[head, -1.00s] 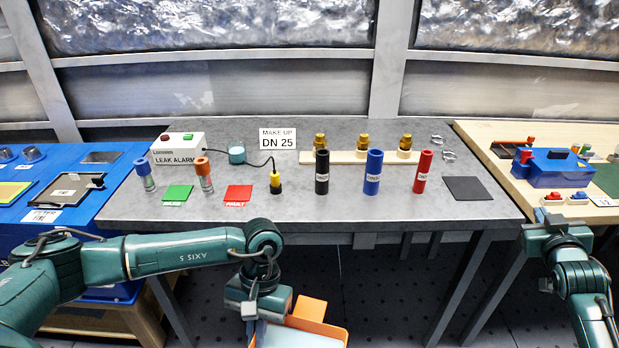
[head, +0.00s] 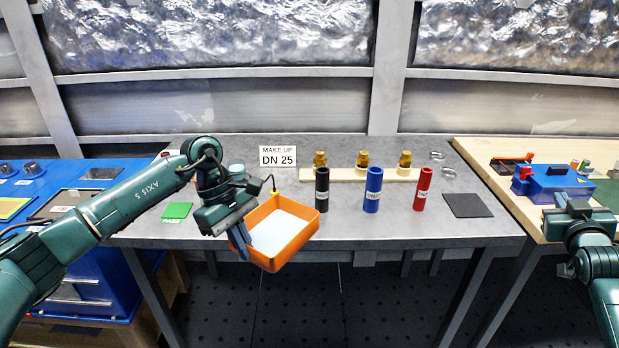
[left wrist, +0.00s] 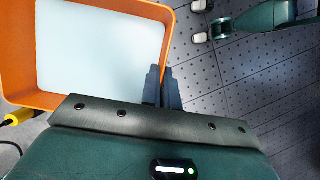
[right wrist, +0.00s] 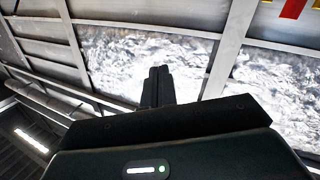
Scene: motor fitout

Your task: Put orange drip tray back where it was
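The orange drip tray (head: 292,251) has a pale, whitish-blue inside. It is held in the air over the front edge of the grey table (head: 400,225), slightly tilted. My left gripper (head: 241,244) is shut on the tray's left wall. In the left wrist view the fingers (left wrist: 162,88) pinch the orange wall, and the tray (left wrist: 14,65) fills the upper left. My right gripper (head: 572,208) is at the far right, near the wooden bench. In the right wrist view its fingers (right wrist: 157,88) are together and empty. The tray and left arm hide part of the table's left side.
Black (head: 322,190), blue (head: 373,190) and red (head: 423,190) cylinders stand right of the tray. Behind them is a wooden rack (head: 340,174) with brass fittings. A green PASS card (head: 177,210) lies at left, a dark mat (head: 467,205) at right. The table's front right is clear.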

